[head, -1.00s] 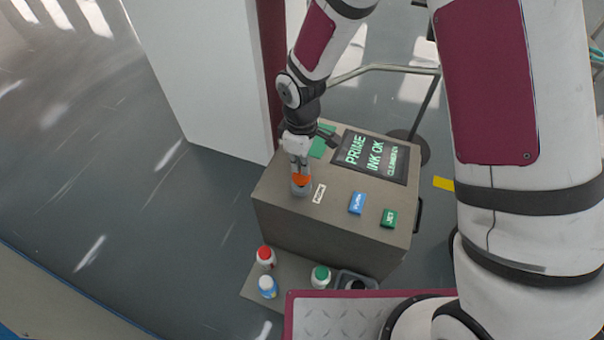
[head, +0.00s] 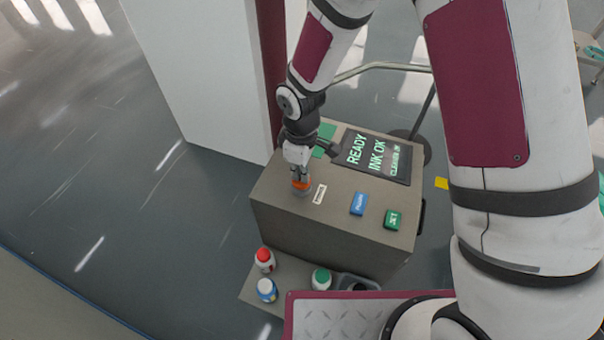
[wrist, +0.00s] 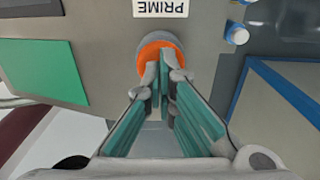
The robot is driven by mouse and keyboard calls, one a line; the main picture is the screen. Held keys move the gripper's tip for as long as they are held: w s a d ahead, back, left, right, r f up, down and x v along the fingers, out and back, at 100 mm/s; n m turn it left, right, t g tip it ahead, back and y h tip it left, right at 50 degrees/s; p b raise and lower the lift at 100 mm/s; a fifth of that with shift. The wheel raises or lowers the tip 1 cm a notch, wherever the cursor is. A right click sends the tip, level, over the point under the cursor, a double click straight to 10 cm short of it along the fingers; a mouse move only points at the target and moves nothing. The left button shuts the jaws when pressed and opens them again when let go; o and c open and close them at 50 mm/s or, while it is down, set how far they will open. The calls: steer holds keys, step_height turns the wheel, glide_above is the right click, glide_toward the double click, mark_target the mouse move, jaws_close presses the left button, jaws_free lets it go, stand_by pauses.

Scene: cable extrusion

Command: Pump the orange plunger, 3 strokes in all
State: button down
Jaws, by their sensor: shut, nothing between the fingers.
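The orange plunger (head: 300,185) stands in a grey round collar at the left part of the machine's top (head: 268,190). A white PRIME label (head: 320,194) is beside it. My gripper (head: 299,178) points down with its fingers together, its tips at the plunger's top. In the wrist view the plunger (wrist: 147,62) shows as an orange disc, and the fingertips (wrist: 162,62) overlap it and partly hide it. Whether they touch or press it I cannot tell. The screen (head: 372,156) reads READY and INK OK, with a smaller cleaner line.
A blue button (head: 358,203) and a green button (head: 393,220) are on the same top. A green patch (head: 325,139) lies behind the gripper. Several bottles, including a red-capped one (head: 264,259), stand on a low shelf in front. A white panel (head: 200,80) rises behind left.

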steer(key=shift+r, duration=0.1)
steer(key=shift+r+p, duration=1.25)
steer(key=shift+r, duration=0.65)
step_height(320, 180, up, 6)
steer(key=p, duration=0.3)
stand_by(0.4)
